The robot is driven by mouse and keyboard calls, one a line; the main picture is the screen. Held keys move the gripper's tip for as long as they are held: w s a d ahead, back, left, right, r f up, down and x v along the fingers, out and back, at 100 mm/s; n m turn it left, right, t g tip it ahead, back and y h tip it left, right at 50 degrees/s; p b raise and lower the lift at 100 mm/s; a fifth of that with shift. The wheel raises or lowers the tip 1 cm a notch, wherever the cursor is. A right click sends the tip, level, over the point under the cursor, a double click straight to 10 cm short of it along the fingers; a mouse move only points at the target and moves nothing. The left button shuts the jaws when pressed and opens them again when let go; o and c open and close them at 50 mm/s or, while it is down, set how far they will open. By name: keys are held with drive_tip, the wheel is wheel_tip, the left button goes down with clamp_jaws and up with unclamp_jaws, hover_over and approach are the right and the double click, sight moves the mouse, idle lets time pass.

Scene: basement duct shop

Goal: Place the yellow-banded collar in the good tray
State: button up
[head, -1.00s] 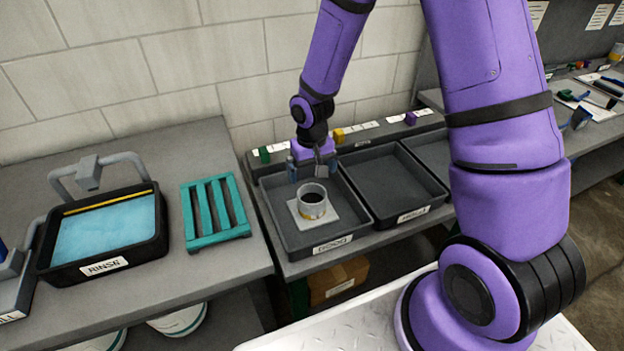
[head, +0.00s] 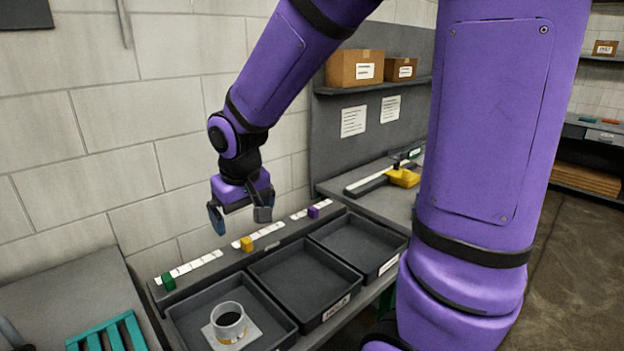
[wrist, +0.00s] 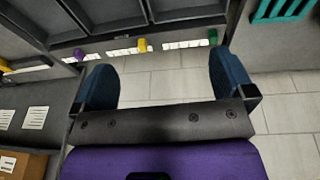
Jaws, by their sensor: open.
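The collar (head: 228,320) is a short grey-white ring with a dark hollow. It stands upright on a pale square plate inside the good tray (head: 277,338), the left of the three dark trays in the head view. A thin yellowish band shows low on its side. My gripper (head: 240,222) is open and empty, raised above the back of the trays, up and clear of the collar. In the wrist view its two blue fingers (wrist: 163,85) stand wide apart with nothing between them. The collar is not visible in the wrist view.
The middle tray (head: 327,308) and right tray (head: 390,260) look empty. Green (head: 168,282), yellow (head: 246,244) and purple (head: 313,212) blocks sit on the ledge behind. A teal rack (head: 108,336) lies at lower left. The block wall stands close behind my gripper.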

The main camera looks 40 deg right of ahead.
drive_tip(key=s+d+r+t, duration=0.1)
drive_tip(key=s+r, duration=0.5)
drive_tip(key=s, duration=0.2)
drive_tip(key=s+d+r+t, duration=0.1)
drive_tip(key=s+r, duration=0.5)
drive_tip(key=s, duration=0.3)
drive_tip(key=shift+s+r+t+y, duration=0.15)
drive_tip(key=shift+s+t+y, duration=0.1)
drive_tip(key=shift+t+y, duration=0.15)
